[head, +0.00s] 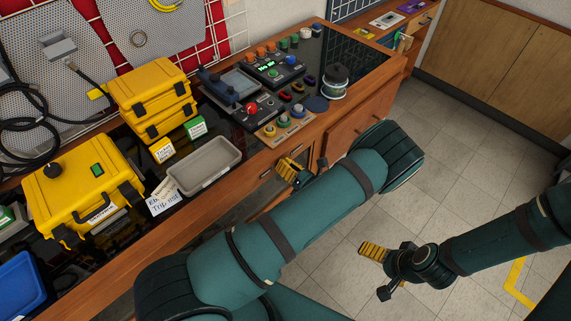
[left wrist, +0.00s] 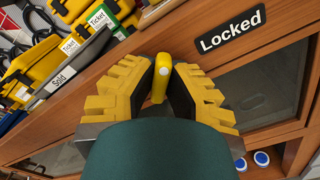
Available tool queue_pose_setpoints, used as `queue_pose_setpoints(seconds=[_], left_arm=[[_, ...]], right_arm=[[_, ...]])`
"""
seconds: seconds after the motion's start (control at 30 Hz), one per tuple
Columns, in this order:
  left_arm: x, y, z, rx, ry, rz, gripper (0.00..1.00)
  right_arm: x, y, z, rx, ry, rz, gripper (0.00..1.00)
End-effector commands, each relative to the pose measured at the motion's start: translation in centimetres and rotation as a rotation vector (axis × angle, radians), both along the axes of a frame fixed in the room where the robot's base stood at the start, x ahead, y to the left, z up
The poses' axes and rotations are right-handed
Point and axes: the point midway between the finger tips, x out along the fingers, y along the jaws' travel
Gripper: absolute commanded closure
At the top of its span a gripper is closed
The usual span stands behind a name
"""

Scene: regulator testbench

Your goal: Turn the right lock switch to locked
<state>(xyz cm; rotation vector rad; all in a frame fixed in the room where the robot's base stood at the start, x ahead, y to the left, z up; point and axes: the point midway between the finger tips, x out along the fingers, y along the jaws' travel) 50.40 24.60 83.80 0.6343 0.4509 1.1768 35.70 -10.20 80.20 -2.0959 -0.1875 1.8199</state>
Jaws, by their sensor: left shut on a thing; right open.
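A yellow lock switch (left wrist: 160,78) sits on the wooden cabinet front, below the counter edge. My left gripper (left wrist: 163,88) is shut on it, with one yellow ridged finger on each side. A black "Locked" label (left wrist: 231,29) is to the right of the switch in the left wrist view. The switch's base is mostly hidden by the fingers. In the head view my left gripper (head: 291,172) is at the cabinet front, with the switch hidden. My right gripper (head: 381,256) is open and empty above the tiled floor.
The counter above holds a grey tray (head: 205,165), yellow cases (head: 88,190) and a control panel (head: 275,70). A cabinet glass door (left wrist: 265,82) lies below the label. The tiled floor (head: 455,150) at right is clear.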

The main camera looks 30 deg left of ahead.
Motion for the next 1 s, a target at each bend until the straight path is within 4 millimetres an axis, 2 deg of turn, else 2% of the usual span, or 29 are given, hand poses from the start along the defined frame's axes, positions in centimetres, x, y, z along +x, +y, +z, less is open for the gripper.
queue_pose_setpoints(seconds=[0.7, 0.73, 0.8, 1.0], left_arm=[[0.06, 0.13, 0.16, 0.027, 0.064, 0.001, 1.0], [0.06, 0.13, 0.16, 0.027, 0.064, 0.001, 0.76], [0.05, 0.11, 0.14, 0.026, 0.064, 0.001, 0.58], [0.03, 0.05, 0.07, 0.025, 0.064, 0.001, 0.58]], right_arm=[[0.06, -0.01, 0.18, 0.0, -0.002, -0.001, 0.0], [0.06, -0.01, 0.18, 0.0, -0.002, -0.001, 0.0], [0.06, -0.01, 0.18, 0.0, -0.002, -0.001, 0.0], [0.05, -0.01, 0.18, 0.0, -0.002, -0.001, 0.0]])
